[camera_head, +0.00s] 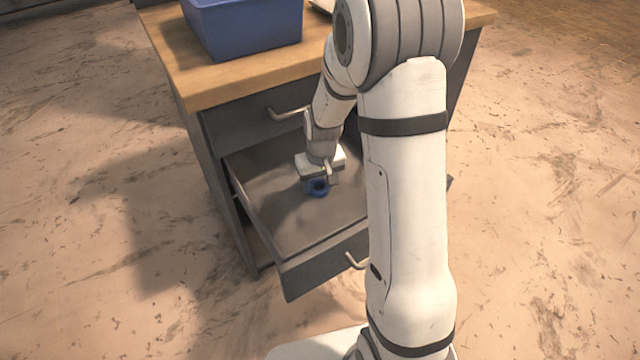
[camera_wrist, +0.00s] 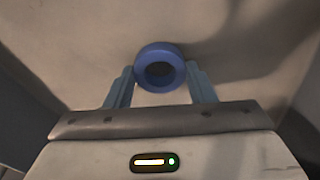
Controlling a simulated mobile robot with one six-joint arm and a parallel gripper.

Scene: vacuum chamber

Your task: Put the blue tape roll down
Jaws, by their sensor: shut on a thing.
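The blue tape roll (camera_head: 318,187) is a small ring inside the open drawer (camera_head: 290,225) of the grey cabinet. In the wrist view the blue tape roll (camera_wrist: 160,50) sits between the two fingers, its dark hole facing the camera. My gripper (camera_head: 322,180) is shut on the roll; its fingers also show in the wrist view (camera_wrist: 160,86). The roll is low over the drawer floor. I cannot tell whether it touches the floor. The drawer around it looks empty where it shows.
A blue bin (camera_head: 245,30) stands on the wooden top (camera_head: 190,75) of the cabinet. A closed upper drawer with a handle (camera_head: 288,113) is above the open one. My arm hides the right part of the open drawer. Bare drawer floor lies left of the roll.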

